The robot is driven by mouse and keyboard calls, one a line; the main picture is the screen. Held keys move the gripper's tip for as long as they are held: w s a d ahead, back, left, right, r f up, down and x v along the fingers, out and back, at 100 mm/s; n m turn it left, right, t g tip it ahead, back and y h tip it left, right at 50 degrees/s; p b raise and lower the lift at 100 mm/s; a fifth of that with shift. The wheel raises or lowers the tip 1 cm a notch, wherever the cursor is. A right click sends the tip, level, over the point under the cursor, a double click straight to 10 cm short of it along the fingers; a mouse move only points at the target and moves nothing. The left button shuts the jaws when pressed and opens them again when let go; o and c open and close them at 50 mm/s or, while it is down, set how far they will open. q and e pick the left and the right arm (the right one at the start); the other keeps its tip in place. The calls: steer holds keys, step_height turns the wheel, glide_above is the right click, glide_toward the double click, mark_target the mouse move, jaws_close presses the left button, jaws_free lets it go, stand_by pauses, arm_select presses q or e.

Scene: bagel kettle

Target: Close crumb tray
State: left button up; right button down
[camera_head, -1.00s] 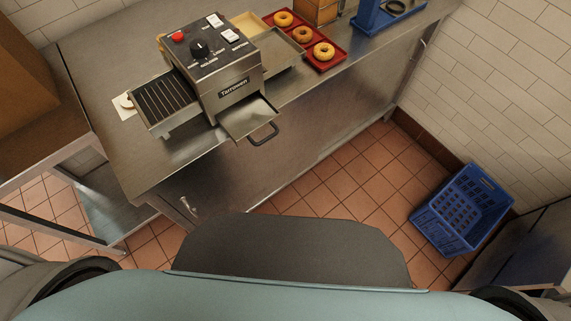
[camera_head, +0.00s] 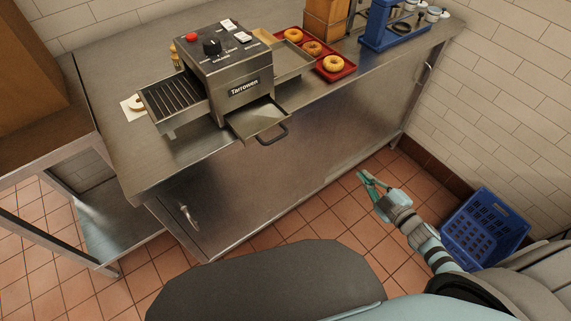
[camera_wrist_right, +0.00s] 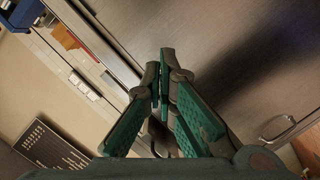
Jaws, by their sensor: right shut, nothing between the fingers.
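The crumb tray (camera_head: 257,119) is a flat metal tray pulled out of the front of the Tarrowen toaster (camera_head: 226,72). It juts past the counter's front edge, and its dark handle (camera_head: 273,135) faces me. My right gripper (camera_head: 369,180) is in front of the counter, to the right of the tray, lower and well apart from it. In the right wrist view my right gripper (camera_wrist_right: 163,62) has its green fingers together at the tips with nothing between them. My left gripper is not in view.
The steel counter (camera_head: 120,150) carries a red tray of bagels (camera_head: 333,64) and a blue stand (camera_head: 385,35). A slatted rack (camera_head: 172,97) extends left from the toaster. A blue crate (camera_head: 488,228) sits on the floor at the right.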

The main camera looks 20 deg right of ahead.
steer(key=s+a+r+n+g+y+b, duration=0.1)
steer(key=a+r+n+g+y+b, duration=0.2)
steer(key=a+r+n+g+y, duration=0.5)
steer(key=s+a+r+n+y+b, duration=0.2)
steer(key=r+n+y, duration=0.35)
steer(key=n, duration=0.65)
arm_select(q)
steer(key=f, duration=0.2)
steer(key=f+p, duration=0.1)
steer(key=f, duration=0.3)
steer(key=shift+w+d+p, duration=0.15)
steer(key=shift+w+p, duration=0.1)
steer(key=shift+p, duration=0.1)
arm_select(e)
steer(key=w+a+r, duration=0.1)
steer(key=w+a, duration=0.2)
steer(key=a, duration=0.2)
steer(key=w+a+r+y, duration=0.1)
steer(key=w+a, duration=0.3)
steer(key=a, duration=0.2)
steer(key=shift+a+r+n+g, duration=0.15)
steer(key=shift+a+n+g, duration=0.1)
steer(key=shift+n+g, duration=0.05)
